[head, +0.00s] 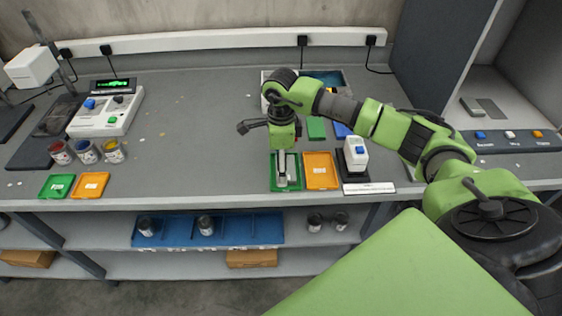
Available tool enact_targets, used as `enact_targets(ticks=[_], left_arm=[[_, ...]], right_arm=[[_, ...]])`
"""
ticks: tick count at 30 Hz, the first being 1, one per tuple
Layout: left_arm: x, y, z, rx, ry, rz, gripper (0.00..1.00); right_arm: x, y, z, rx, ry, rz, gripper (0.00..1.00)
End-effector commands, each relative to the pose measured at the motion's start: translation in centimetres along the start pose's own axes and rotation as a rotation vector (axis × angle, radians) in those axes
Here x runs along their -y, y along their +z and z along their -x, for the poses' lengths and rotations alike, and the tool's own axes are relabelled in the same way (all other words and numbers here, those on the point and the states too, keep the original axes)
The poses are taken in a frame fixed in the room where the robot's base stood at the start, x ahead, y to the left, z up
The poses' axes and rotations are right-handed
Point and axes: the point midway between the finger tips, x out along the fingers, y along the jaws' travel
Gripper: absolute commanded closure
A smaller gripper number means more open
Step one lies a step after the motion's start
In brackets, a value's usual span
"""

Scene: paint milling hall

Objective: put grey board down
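My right arm comes in from the right, and its gripper (287,180) points down over a green tray (274,184) near the front edge of the bench. A narrow pale grey piece shows below the green wrist, inside the tray's outline. It is too small to tell whether this is the grey board, the fingers, or both, or whether it touches the tray floor. The finger opening cannot be made out. My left gripper is not in view.
An orange tray (321,171) lies right beside the green one, then a white device with a blue button (356,153). Small green (57,186) and orange (89,185) trays and paint cans (87,152) stand at the left. The bench middle (190,120) is mostly clear.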

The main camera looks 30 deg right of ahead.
Motion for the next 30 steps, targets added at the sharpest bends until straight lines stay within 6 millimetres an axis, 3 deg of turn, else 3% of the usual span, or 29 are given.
enact_targets(ticks=[5, 6, 7, 21, 30], left_arm=[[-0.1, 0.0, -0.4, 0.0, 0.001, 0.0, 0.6], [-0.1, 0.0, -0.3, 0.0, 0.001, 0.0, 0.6], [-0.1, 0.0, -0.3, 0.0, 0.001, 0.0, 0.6], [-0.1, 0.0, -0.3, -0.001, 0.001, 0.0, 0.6], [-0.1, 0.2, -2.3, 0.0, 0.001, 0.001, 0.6]], right_arm=[[0.0, 0.0, -0.4, 0.0, 0.0, 0.0, 0.56], [0.0, 0.0, -0.2, 0.0, 0.0, 0.0, 0.23], [0.0, 0.0, -0.2, 0.0, 0.0, 0.0, 0.16], [0.1, 0.1, 0.5, 0.002, -0.003, 0.001, 0.14], [0.2, 0.1, 6.4, 0.004, -0.006, 0.001, 0.14]])
